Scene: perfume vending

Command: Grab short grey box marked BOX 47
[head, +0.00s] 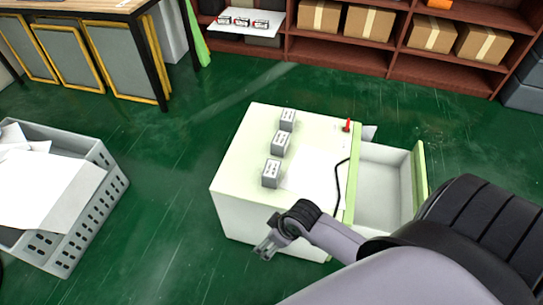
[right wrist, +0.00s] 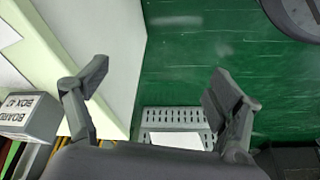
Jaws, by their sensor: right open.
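Three small grey boxes stand in a row on the white cabinet (head: 240,150): a far box (head: 287,120), a middle box (head: 280,144) and a near box (head: 271,174). Their labels are too small to read in the head view. In the right wrist view, one grey box (right wrist: 28,117) shows at the left edge, with an upside-down label that seems to read BOARD BOX and a number I cannot read surely. My right gripper (head: 264,250) is open and empty, in front of the cabinet's near side, apart from the boxes. Its spread fingers (right wrist: 160,75) show in the wrist view. My left gripper is out of view.
A white sheet (head: 312,172), a black cable and a red object (head: 347,125) lie on the cabinet. Its drawer (head: 385,185) is open at the right. A grey crate (head: 95,205) with papers stands left. Shelves with cartons (head: 370,22) are behind. Green floor between is clear.

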